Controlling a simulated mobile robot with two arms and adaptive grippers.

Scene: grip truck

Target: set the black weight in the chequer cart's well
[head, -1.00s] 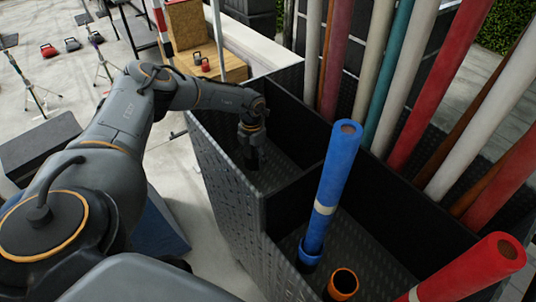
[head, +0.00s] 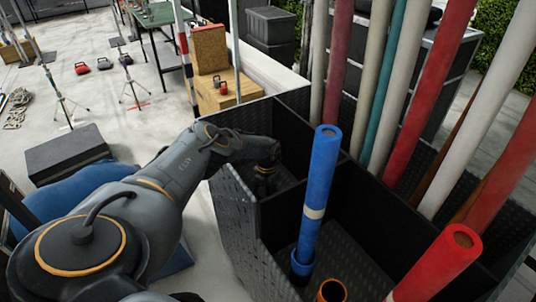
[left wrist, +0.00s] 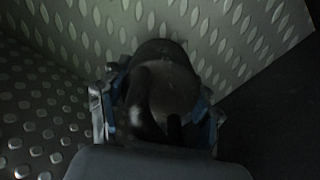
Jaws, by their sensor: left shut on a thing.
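The dark chequer cart (head: 242,212) stands in front of me, its open top split by a divider. My left gripper (head: 266,186) reaches down inside the well (head: 292,130), the compartment at the cart's far end, below the rim. In the left wrist view the black weight (left wrist: 170,92), rounded with a looped handle, sits between the fingers of my left gripper (left wrist: 157,118), which is shut on it. Chequer-plate surfaces lie close around the weight. I cannot tell whether its base touches the well's floor. In the head view the weight is hidden. My right gripper is not in view.
A blue tube (head: 321,175) stands in the nearer compartment beside an orange-rimmed tube (head: 332,291). A red tube (head: 440,263) leans at the right. Several long poles rise behind the cart. A wooden crate (head: 225,97) stands beyond it; a black box (head: 68,160) lies left.

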